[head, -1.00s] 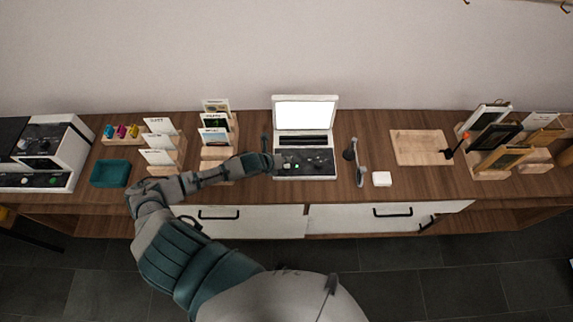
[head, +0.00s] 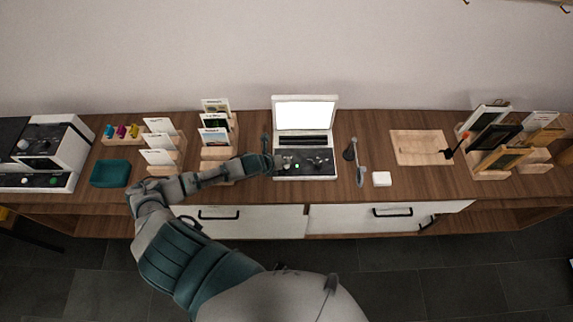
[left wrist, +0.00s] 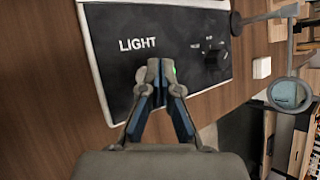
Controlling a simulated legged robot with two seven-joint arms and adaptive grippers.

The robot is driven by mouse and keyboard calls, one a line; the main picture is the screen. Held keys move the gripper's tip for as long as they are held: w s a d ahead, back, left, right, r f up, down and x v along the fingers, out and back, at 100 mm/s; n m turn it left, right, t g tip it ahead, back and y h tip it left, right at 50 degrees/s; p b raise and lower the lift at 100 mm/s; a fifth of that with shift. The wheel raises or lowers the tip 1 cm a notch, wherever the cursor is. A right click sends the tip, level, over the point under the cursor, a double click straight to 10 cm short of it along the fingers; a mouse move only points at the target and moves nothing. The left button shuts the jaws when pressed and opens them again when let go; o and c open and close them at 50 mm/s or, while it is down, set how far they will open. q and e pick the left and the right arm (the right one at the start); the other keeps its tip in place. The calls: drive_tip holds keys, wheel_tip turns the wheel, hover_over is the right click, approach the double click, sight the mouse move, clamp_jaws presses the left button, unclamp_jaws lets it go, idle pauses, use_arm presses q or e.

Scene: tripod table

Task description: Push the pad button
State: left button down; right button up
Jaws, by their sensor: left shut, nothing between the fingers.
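A white device (head: 306,102) with a bright screen stands at the middle of the table. Its dark control pad (head: 322,169) carries small knobs and a green-lit spot (head: 297,167). The pad (left wrist: 112,88) fills the upper middle of the left wrist view, with the word LIGHT and dark knobs (left wrist: 213,54). A green glow shows there just right of my fingertips, partly hidden by them. My left gripper (head: 267,163) is shut and empty at the pad's left side. In the left wrist view its fingertips (left wrist: 160,68) overlap the pad; contact cannot be told. My right gripper is not in view.
A stalked fixture (head: 359,172) and a small white block (head: 382,179) stand right of the device. A wooden board (head: 420,147) lies farther right. Card holders (head: 217,152) and a teal tray (head: 110,174) are on the left. Bare tabletop lies between them.

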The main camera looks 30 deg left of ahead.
sight(285, 166)
use_arm(q)
drive_tip(key=shift+f, duration=0.45)
idle(0.6)
drive_tip(key=shift+r+p, duration=0.75)
wheel_tip(285, 166, up, 6)
drive_tip(key=p, duration=0.5)
drive_tip(key=shift+p, duration=0.4)
